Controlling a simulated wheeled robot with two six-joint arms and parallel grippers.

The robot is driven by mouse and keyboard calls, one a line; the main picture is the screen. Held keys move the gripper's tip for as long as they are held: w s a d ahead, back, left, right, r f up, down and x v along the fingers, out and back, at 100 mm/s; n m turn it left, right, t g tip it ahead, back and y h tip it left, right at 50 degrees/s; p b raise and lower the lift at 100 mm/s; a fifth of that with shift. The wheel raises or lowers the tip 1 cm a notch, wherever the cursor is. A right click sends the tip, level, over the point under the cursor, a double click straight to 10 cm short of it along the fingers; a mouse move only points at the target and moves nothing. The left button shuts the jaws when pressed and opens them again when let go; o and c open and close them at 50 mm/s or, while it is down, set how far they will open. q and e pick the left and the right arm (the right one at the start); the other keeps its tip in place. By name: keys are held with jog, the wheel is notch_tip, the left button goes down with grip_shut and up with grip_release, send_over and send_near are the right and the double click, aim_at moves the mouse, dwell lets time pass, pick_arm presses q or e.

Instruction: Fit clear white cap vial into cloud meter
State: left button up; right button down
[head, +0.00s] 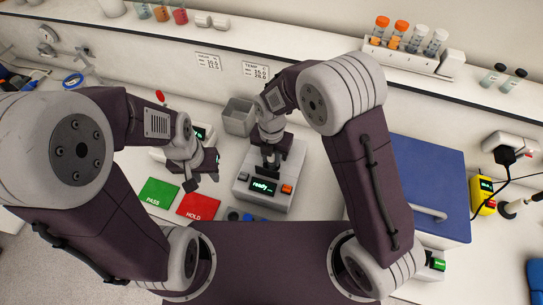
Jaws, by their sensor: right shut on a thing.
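The cloud meter (283,193) is a pale grey box in the middle of the bench, with a green "ready" display (263,187) and an orange button. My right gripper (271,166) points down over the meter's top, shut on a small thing. The fingers hide that thing almost wholly; it is most likely the clear white cap vial, but I cannot see its cap. I cannot tell whether it is inside the meter's opening or above it.
A green PASS mat (159,193) and a red HOLD mat (200,207) lie left of the meter. A grey open bin (239,118) stands behind it. A blue-lidded box (430,180) is at right. A rack (413,55) with capped vials is on the back shelf.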

aim_at(272, 158)
jog(key=shift+f+b, duration=0.55)
jog(key=shift+f, duration=0.3)
jog(key=c, duration=1.1)
grip_release()
jog(key=shift+o, duration=0.2)
notch_tip(272, 158, up, 9)
jog(key=shift+r+b, duration=0.1)
jog(key=shift+b, duration=0.55)
